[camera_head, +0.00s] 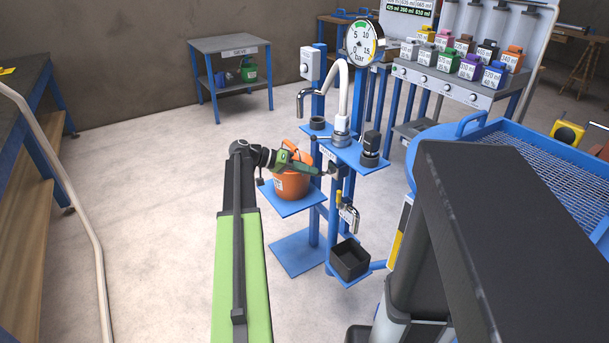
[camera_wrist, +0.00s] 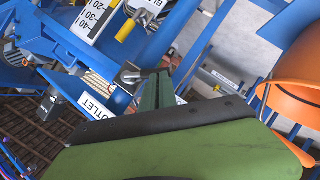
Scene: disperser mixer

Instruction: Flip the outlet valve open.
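My gripper (camera_head: 318,170) reaches right across the orange bucket toward the blue stand. In the wrist view, its two green fingers (camera_wrist: 163,85) lie side by side with no gap showing and nothing seen between them. A small dark valve part with a metal end (camera_wrist: 131,73) sits just left of the fingertips; I cannot tell whether they touch. It appears in the head view as a dark fitting (camera_head: 332,169) on the stand. A label reading OUTLET (camera_wrist: 97,106) is below it in the wrist view. The handle's position is unclear.
The orange bucket (camera_head: 291,186) stands on a blue shelf under my gripper. A second tap with a yellow handle (camera_head: 339,197) is lower on the stand, above a black open box (camera_head: 349,259). A pressure gauge (camera_head: 363,43) and white curved pipe (camera_head: 346,88) rise above.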

